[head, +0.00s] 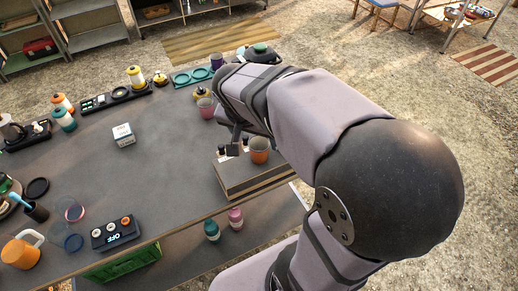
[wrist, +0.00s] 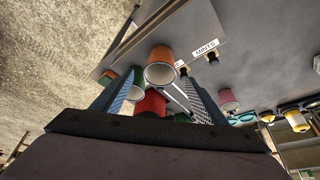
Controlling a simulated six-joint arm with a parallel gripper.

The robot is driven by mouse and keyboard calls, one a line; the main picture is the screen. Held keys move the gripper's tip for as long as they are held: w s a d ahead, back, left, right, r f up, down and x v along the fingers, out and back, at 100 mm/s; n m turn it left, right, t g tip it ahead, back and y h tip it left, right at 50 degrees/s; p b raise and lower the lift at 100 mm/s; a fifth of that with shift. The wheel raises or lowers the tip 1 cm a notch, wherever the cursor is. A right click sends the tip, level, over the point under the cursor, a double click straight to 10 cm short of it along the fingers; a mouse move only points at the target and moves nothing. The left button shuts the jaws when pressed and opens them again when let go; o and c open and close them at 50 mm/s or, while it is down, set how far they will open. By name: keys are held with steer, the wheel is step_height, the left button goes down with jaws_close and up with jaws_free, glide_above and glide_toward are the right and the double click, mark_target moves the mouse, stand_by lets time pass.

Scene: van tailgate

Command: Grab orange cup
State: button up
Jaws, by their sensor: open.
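The orange cup (head: 260,149) stands on a box with a dark top near the table's right edge in the head view. In the wrist view the orange cup (wrist: 160,62) shows its pale open mouth, just past and between the fingertips. My gripper (wrist: 161,80) is open, its two fingers spread on either side of the view toward the cup. In the head view my gripper is beside the cup, partly hidden by my arm. I cannot tell whether a finger touches the cup.
The box (head: 232,184) also bears small dark-capped bottles. A pink cup (head: 206,108) stands behind it. A red cup (wrist: 150,103) and a green cup (wrist: 132,84) show near the fingers in the wrist view. An orange pitcher (head: 20,253) stands far left. The table's middle is mostly clear.

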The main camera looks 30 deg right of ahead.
mark_target(259, 144)
steer(key=shift+p+x, duration=0.45)
steer(key=shift+x, duration=2.25)
steer(key=c, duration=1.1)
